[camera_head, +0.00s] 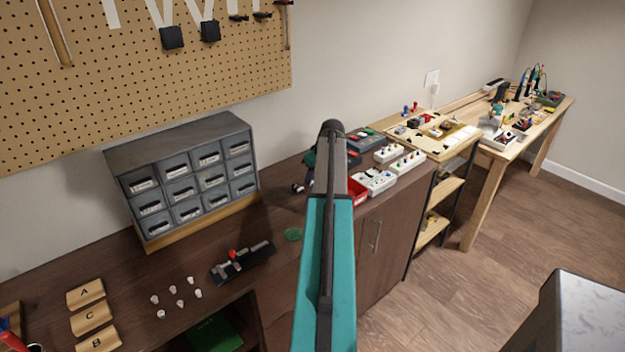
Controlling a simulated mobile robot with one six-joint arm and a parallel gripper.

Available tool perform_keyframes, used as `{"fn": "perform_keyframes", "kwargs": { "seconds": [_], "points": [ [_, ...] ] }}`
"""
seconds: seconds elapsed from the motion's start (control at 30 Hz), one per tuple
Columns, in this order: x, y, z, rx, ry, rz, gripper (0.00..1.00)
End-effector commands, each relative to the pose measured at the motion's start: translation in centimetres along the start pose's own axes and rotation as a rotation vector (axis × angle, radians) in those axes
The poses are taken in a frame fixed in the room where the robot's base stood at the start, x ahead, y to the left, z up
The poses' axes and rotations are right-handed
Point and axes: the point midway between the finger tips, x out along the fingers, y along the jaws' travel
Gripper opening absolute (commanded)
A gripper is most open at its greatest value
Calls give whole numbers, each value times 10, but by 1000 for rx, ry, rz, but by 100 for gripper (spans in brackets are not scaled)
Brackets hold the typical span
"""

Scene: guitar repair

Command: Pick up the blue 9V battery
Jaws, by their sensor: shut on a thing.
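My teal arm rises through the middle of the view and hides much of what lies behind it. My gripper (299,187) shows only in part, as a small dark and pale shape just left of the arm over the brown cabinet top. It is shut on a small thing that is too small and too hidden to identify. I cannot make out a blue 9V battery anywhere in the view.
A grey drawer unit (184,177) stands left on the brown cabinet top (120,270). A black clamp-like tool (243,262), small white pegs and lettered wooden blocks (92,318) lie nearer. A red bin (357,191) and white pedals (375,181) sit right of the arm.

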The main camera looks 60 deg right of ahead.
Motion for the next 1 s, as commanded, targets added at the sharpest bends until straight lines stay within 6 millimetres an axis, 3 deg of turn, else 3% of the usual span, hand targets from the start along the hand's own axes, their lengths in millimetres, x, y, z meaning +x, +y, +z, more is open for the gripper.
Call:
{"fn": "perform_keyframes", "kwargs": {
  "seconds": [0.27, 0.8, 1.0],
  "points": [
    [-18, 0, -8, 0, 1, 1, 2],
    [-80, 1, -34, 0, 1, 1, 2],
    [-89, 0, -37, 1, 0, 0, 2]
  ]
}}
